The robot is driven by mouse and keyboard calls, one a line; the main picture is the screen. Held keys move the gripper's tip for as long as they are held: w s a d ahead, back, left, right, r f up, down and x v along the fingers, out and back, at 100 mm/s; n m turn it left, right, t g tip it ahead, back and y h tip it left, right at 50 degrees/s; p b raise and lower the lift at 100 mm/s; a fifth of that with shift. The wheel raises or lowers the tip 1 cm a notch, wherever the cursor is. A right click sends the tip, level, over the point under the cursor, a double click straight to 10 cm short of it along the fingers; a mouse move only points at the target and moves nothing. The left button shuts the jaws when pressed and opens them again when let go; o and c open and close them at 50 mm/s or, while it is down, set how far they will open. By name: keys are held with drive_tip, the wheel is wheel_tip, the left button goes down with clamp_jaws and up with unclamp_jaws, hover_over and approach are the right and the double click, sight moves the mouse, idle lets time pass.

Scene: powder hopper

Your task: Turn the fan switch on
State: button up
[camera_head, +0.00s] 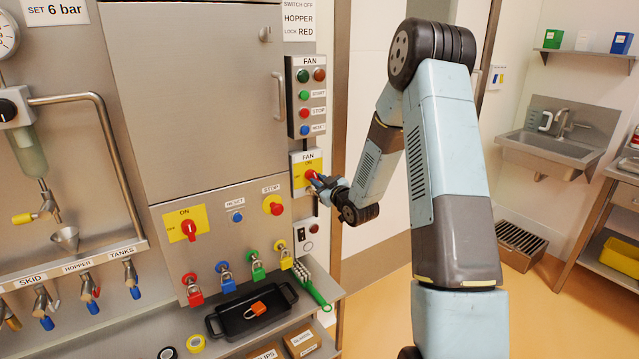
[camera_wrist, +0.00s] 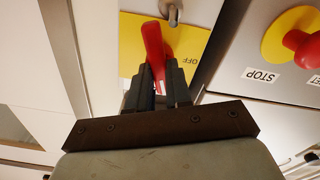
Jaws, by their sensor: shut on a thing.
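The fan switch is a yellow plate (camera_head: 311,163) under a FAN label on the narrow panel right of the steel cabinet. Its red handle (camera_head: 310,174) is partly hidden by my gripper (camera_head: 319,182). In the wrist view the red handle (camera_wrist: 153,45) runs down between the two dark fingers of my gripper (camera_wrist: 158,80), which are shut on it. The yellow plate (camera_wrist: 130,50) is behind the handle, with OFF printed to the handle's right. I cannot tell the handle's exact setting.
The fan button box (camera_head: 306,97) is just above the switch. Another yellow plate with a red ON switch (camera_head: 189,230) and a STOP knob (camera_head: 273,205) are to the left. Coloured padlocks (camera_head: 258,271) hang below, above a black tray (camera_head: 228,326).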

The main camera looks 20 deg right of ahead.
clamp_jaws()
drive_tip(key=shift+m, duration=2.3)
drive_tip(key=o, duration=0.8)
unclamp_jaws()
drive_tip(key=v, duration=1.3)
drive_tip(key=shift+s+d, duration=0.15)
drive_tip(key=shift+s, duration=0.2)
